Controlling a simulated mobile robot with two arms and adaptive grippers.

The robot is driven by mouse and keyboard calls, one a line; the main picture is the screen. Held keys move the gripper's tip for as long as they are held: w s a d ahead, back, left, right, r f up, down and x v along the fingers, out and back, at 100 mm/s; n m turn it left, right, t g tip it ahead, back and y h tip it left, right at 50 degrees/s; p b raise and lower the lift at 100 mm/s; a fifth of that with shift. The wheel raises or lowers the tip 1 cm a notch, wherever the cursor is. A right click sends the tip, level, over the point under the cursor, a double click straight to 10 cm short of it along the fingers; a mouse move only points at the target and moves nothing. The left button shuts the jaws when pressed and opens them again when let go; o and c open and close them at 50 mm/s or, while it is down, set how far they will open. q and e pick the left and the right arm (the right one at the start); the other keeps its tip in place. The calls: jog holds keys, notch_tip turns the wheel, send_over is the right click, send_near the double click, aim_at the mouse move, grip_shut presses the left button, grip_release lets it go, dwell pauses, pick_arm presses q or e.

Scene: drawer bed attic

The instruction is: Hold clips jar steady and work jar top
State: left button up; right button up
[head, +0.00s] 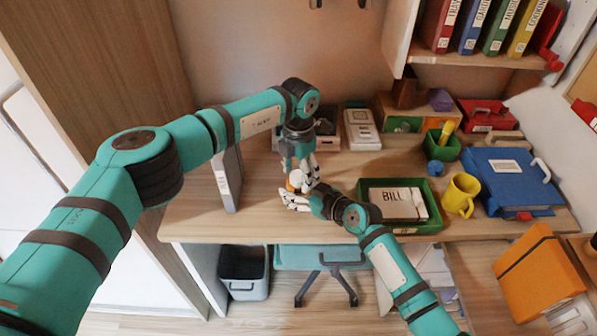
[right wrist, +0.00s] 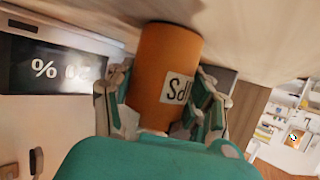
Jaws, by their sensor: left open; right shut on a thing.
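The orange clips jar (head: 291,184) stands on the desk near its front edge, with a white top (head: 297,175). In the right wrist view the orange jar (right wrist: 166,62) fills the middle, with a white label whose letters look upside down. My right gripper (head: 291,198) is shut on the jar's side, with fingers on both sides of it in the right wrist view. My left gripper (head: 307,173) points down from above, open, its fingers close by the white top. Whether they touch the top cannot be told. The fingers hide part of the jar.
A green tray (head: 433,224) with a BILL box (head: 397,204) lies right of my right gripper. A yellow mug (head: 460,193) and blue binder (head: 511,180) are farther right. A grey upright panel (head: 228,180) stands left. A white calculator-like device (head: 361,130) is behind.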

aim_at(298, 174)
pick_arm(q)
notch_tip(298, 174, up, 12)
dwell(0.6)
pick_arm(e)
jog(key=o, duration=1.3)
